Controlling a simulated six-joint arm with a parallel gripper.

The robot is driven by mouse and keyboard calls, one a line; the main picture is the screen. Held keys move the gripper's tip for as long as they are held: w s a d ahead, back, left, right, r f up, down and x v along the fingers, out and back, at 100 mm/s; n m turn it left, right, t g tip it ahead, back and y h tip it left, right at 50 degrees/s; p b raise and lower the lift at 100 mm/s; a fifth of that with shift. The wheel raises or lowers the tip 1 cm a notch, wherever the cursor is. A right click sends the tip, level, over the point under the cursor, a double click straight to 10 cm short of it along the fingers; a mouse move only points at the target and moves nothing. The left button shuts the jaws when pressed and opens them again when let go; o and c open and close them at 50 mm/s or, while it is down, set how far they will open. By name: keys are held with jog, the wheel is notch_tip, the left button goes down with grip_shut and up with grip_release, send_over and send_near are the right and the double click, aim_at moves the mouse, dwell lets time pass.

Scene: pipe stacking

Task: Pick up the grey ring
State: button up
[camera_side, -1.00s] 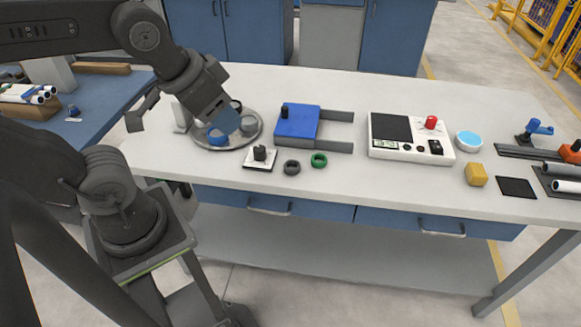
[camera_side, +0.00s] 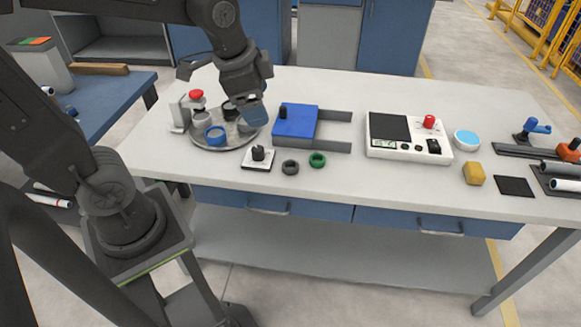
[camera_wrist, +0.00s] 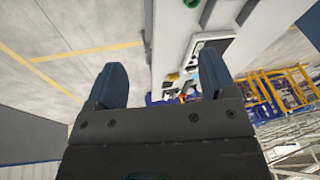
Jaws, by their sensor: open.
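A dark grey ring (camera_side: 290,167) lies flat on the table, just left of a green ring (camera_side: 317,160). A round metal tray (camera_side: 232,142) behind it to the left holds a blue ring (camera_side: 215,136), a light grey ring (camera_side: 201,120), a black ring (camera_side: 230,109) and another grey ring (camera_side: 244,128) partly hidden by my gripper. My gripper (camera_side: 254,115) is over the tray's right part with blue fingers; its height above the tray is hard to judge. In the wrist view my gripper (camera_wrist: 162,72) is open with nothing between the fingers. No grey ring is clear there.
A small white-based block with a dark post (camera_side: 258,157) stands left of the dark grey ring. A blue fixture (camera_side: 296,122) is behind it. A device with a red button (camera_side: 196,94) stands beside the tray. A white panel (camera_side: 410,137) is right; the front table edge is clear.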

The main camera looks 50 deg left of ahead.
jog(key=w+a+f+m+g, duration=0.2)
jog(key=w+a+f+m, duration=0.1)
jog(key=w+f+m, duration=0.4)
jog(key=m+g, duration=0.2)
jog(key=m, duration=0.3)
send_over(291, 163)
jog(key=d, duration=0.1)
notch_tip(291, 163, down, 8)
jog(key=f, duration=0.7)
jog(key=shift+s+d, duration=0.1)
jog(key=shift+s, duration=0.15)
jog(key=shift+s+d+f, duration=0.1)
jog(key=shift+s+f, duration=0.05)
jog(key=shift+f, duration=1.4)
jog(key=shift+s+d+f, duration=0.1)
jog(key=shift+f, duration=1.4)
jog(key=c, duration=1)
jog(key=shift+r, duration=0.1)
